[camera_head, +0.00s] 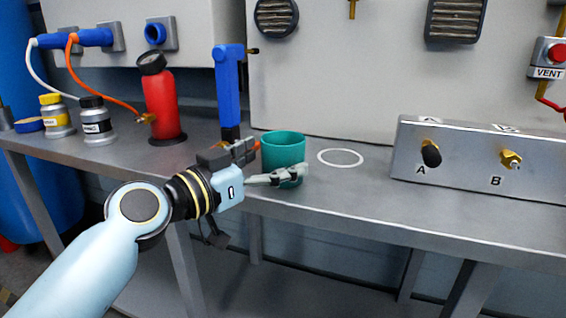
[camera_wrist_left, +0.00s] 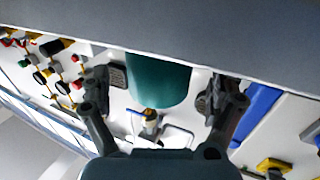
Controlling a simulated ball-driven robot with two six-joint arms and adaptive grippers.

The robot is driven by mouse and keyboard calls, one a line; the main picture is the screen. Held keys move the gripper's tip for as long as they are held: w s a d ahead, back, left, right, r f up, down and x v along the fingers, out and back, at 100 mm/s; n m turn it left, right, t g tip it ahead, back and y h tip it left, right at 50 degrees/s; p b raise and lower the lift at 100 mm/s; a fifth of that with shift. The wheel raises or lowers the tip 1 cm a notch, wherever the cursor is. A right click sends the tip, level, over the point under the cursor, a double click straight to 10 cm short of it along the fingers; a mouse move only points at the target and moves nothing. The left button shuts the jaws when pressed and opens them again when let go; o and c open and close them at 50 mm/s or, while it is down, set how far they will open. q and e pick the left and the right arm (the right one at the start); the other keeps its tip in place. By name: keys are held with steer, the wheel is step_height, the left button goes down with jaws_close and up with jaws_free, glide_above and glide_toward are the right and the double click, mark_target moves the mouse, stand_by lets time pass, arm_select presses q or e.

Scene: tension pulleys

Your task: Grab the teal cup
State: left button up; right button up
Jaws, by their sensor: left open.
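The teal cup (camera_head: 284,148) stands upright on the grey bench near its front edge. My left gripper (camera_head: 275,164) reaches it from the left at bench height, with its jaws open. One finger is on the far left side of the cup and the other crosses in front of its lower part. In the left wrist view the teal cup (camera_wrist_left: 158,82) shows between the two open fingers of my left gripper (camera_wrist_left: 163,92), with small gaps at both sides. I cannot tell whether either finger touches it. My right gripper is not in view.
A white ring (camera_head: 340,157) is marked on the bench (camera_head: 345,195) right of the cup, with clear surface around it. A blue upright post (camera_head: 228,90) stands close behind the gripper. A red cylinder (camera_head: 162,105) and small jars are left; a metal valve box (camera_head: 470,165) is right.

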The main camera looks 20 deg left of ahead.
arm_select(q)
steer(key=shift+x, duration=1.6)
steer(key=c, duration=1.3)
